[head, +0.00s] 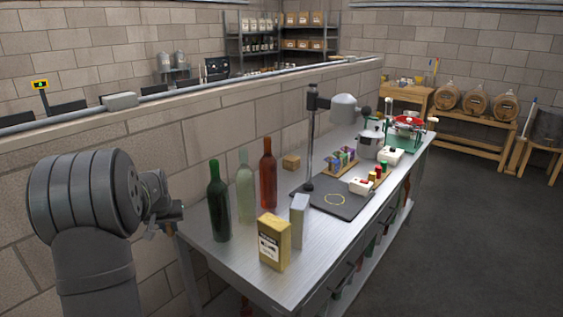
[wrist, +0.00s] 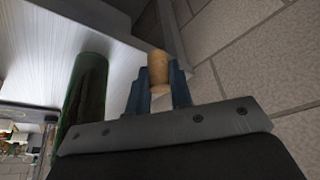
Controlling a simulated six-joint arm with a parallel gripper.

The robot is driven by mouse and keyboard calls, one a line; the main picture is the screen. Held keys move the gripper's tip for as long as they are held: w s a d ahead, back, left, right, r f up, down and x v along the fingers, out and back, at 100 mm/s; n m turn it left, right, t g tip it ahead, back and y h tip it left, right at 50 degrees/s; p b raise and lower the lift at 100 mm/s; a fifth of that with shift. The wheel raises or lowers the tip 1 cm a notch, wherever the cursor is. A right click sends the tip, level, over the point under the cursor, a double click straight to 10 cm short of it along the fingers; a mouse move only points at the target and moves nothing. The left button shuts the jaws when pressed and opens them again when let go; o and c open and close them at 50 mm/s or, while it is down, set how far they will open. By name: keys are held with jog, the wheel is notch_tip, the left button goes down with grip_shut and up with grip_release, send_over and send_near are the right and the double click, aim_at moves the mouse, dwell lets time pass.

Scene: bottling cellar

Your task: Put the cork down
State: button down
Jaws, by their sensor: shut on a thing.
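In the wrist view my gripper (wrist: 159,92) is shut on the tan cork (wrist: 158,66), which sits between the two blue-grey fingers with its far end sticking out. In the head view my gripper (head: 172,226) is at the near left end of the metal bench (head: 300,283), beside the dark green bottle (head: 218,205). The cork cannot be made out clearly there. The dark green bottle also shows in the wrist view (wrist: 83,95), left of the fingers and apart from them.
A pale green bottle (head: 245,190), a red-brown bottle (head: 268,178), a yellow box (head: 273,243) and a grey box (head: 299,220) stand on the bench. The block wall (head: 150,160) runs along the bench's left side.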

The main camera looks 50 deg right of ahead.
aim_at(243, 247)
jog(key=s+d+r+m+g+h, duration=0.1)
jog(key=s+d+m, duration=0.3)
jog(key=s+d, duration=1.1)
jog(key=x, duration=0.3)
jog(key=a+x, duration=0.1)
jog(key=x, duration=0.2)
jog(key=s+a+f+x, duration=0.1)
jog(key=x, duration=0.2)
jog(key=shift+d+f, duration=0.15)
jog(key=shift+f, duration=0.2)
jog(key=shift+f, duration=0.15)
jog(key=c, duration=1.3)
grip_release()
jog(key=v, duration=1.2)
jog(key=shift+w, duration=0.2)
